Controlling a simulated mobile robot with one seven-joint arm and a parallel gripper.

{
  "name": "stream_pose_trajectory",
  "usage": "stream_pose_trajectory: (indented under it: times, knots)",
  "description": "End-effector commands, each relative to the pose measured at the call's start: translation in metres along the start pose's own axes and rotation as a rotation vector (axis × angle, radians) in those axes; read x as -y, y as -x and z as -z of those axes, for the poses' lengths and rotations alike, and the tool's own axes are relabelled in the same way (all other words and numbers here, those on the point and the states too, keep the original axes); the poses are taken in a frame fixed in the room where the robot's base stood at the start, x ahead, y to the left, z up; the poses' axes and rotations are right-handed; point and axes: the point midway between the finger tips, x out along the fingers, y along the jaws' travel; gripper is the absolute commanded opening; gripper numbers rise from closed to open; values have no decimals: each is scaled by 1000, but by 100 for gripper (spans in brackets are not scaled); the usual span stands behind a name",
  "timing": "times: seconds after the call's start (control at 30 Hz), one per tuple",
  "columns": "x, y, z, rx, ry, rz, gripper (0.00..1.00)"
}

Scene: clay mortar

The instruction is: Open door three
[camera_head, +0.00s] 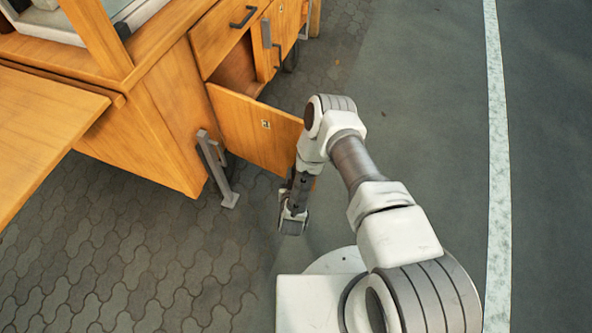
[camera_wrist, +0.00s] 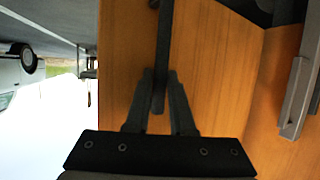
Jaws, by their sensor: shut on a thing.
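A wooden cabinet door (camera_head: 240,125) on the cart stands swung outward, with a dark opening (camera_head: 235,72) behind it. A small pale plate shows on the door face towards the head camera. In the wrist view, the door's wooden panel (camera_wrist: 220,60) fills the middle. My gripper (camera_wrist: 160,76) has its two dark fingers closed on a dark bar handle (camera_wrist: 163,40) on that panel. In the head view, my forearm reaches down beside the door's free edge; the handle and fingertips are hidden there. I cannot read any door number.
The wooden cart (camera_head: 155,110) has a drawer (camera_head: 225,35) above the opening and a grey folding leg (camera_head: 215,165) near its corner. A side shelf (camera_head: 40,130) juts out left. Open paving lies right of my arm, with a white line (camera_head: 497,150).

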Motion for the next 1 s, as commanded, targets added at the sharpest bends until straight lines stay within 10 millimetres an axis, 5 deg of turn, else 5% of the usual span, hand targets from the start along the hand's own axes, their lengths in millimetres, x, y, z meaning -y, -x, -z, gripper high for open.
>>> stream_pose_trajectory:
  times: [0.83, 0.87, 1.0]
  knots:
    - [14, 6, 0, -5, -4, 13, 0]
    - [14, 6, 0, -5, -4, 13, 25]
    - [13, 6, -1, -5, -3, 9, 48]
